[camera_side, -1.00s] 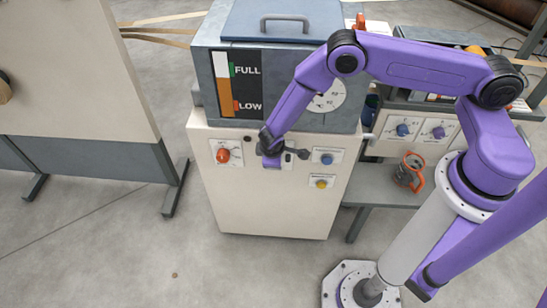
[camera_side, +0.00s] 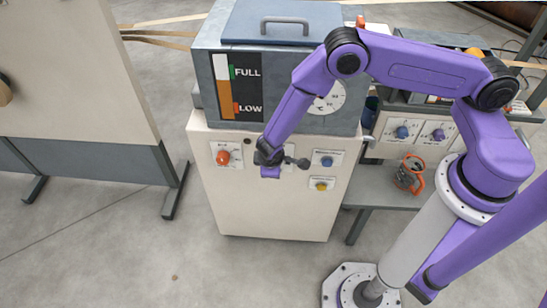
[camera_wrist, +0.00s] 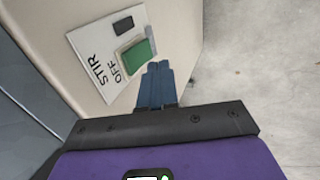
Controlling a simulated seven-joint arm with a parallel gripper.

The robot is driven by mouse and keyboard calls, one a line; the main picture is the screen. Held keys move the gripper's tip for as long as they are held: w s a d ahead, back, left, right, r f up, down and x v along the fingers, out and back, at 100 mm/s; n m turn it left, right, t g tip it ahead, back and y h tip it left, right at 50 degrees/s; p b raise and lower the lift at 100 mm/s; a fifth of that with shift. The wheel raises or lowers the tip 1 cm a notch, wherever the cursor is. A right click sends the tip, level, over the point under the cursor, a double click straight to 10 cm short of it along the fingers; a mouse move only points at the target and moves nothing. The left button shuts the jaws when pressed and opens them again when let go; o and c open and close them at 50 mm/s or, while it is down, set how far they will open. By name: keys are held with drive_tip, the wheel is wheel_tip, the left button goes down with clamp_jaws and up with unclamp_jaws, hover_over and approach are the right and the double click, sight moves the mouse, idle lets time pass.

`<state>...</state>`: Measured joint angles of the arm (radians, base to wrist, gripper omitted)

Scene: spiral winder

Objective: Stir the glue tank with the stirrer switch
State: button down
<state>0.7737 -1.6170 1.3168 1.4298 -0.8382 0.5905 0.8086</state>
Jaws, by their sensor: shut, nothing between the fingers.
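The stirrer switch (camera_wrist: 137,57) is a green rocker on a white plate marked STIR and OFF (camera_wrist: 88,58) in the wrist view. A small dark window sits on the same plate. My gripper (camera_wrist: 158,68) is shut and empty, its blue-grey fingertips just beside the green rocker, on its floor-facing side. I cannot tell whether they touch it. In the side view my arm's end is at the cabinet front and largely hides this plate (camera_side: 290,166). The glue tank (camera_side: 287,124) is the grey box on top, with a closed blue lid and a FULL/LOW level gauge.
A red knob (camera_side: 223,158) is left of my gripper on the cream cabinet (camera_side: 270,215). A blue knob (camera_side: 327,161) and a yellow knob (camera_side: 322,186) are to its right. Open floor lies in front.

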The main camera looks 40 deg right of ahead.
drive_tip(key=w+d+r+v, duration=0.1)
drive_tip(key=v, duration=0.8)
drive_tip(key=shift+r, duration=0.35)
drive_tip(key=shift+w+d, duration=0.15)
drive_tip(key=s+d+r+n+g+y, duration=0.1)
drive_tip(key=s+r, duration=0.4)
drive_tip(key=r, duration=0.2)
drive_tip(key=s+d+r, duration=0.2)
drive_tip(key=s+r, duration=0.3)
drive_tip(key=r, duration=0.3)
drive_tip(key=s+d+r+n+g+y, duration=0.1)
drive_tip(key=s+d+r, duration=0.2)
drive_tip(key=s, duration=0.4)
drive_tip(key=s+d+r+n+g+y, duration=0.1)
drive_tip(key=s+d+r, duration=0.3)
drive_tip(key=s+d, duration=0.2)
drive_tip(key=s, duration=0.2)
drive_tip(key=shift+s+r+n+y, duration=0.2)
drive_tip(key=shift+s+n+y, duration=0.1)
drive_tip(key=shift+y, duration=0.1)
